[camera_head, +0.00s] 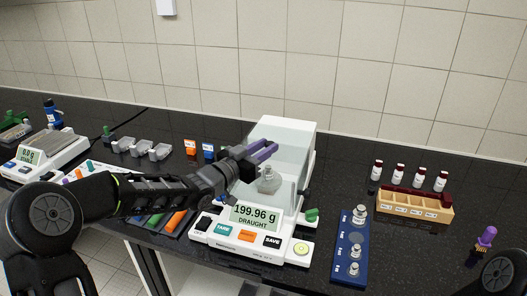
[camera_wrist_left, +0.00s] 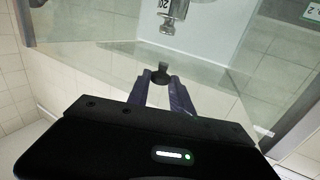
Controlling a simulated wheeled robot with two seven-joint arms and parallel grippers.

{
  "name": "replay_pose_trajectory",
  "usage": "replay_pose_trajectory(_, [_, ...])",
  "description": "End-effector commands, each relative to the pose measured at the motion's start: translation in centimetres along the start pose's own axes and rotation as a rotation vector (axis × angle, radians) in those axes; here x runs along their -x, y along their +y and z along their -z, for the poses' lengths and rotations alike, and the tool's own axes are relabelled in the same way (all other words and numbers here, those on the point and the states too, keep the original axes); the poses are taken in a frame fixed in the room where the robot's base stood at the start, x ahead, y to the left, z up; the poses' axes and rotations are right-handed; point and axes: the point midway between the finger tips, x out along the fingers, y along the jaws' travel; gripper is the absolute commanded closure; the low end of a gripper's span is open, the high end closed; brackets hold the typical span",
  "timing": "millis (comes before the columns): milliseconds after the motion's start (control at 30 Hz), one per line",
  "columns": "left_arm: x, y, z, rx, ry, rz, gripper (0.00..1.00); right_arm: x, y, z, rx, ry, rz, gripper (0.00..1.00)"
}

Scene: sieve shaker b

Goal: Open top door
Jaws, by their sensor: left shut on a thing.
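The balance (camera_head: 236,247) stands on the dark bench with a clear draught shield (camera_head: 285,133) over its pan. Its display (camera_head: 256,217) reads 199.96 g and DRAUGHT. A shiny weight (camera_head: 268,181) stands inside the shield; it also shows through the glass in the left wrist view (camera_wrist_left: 168,27). My left gripper (camera_head: 266,151) is at the shield's top, its purple fingers shut on a small dark knob (camera_wrist_left: 161,69) at the glass top door. How far the door is open cannot be told. My right gripper is not in view; part of my right arm shows at lower right.
A blue weight tray (camera_head: 342,263) and a wooden vial rack (camera_head: 413,207) stand right of the balance, with several vials behind the rack. A purple-topped object (camera_head: 486,236) is at far right. Another balance (camera_head: 45,152) and grey trays (camera_head: 140,148) are at left.

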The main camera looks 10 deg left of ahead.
Motion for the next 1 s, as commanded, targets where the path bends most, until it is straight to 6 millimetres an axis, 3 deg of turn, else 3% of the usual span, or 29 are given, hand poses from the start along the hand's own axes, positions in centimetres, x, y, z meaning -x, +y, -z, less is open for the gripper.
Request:
replay_pose_trajectory(67, [0.0, 0.0, 0.0, 0.000, 0.000, 0.001, 1.00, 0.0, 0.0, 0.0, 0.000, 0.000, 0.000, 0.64])
replay_pose_trajectory(100, [0.0, 0.0, 0.0, 0.000, 0.000, 0.001, 0.73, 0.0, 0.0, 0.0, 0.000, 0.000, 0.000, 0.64])
replay_pose_trajectory(333, [0.0, 0.0, 0.1, -0.001, 0.000, 0.000, 0.54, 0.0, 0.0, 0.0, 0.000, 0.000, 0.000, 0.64])
replay_pose_trajectory(700, [0.5, -0.1, 0.0, -0.002, 0.001, 0.001, 0.53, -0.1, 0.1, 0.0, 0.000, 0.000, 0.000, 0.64])
replay_pose_trajectory(1000, [4.8, -0.2, -0.1, -0.005, -0.001, 0.003, 0.53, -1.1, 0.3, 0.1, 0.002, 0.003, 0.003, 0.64])
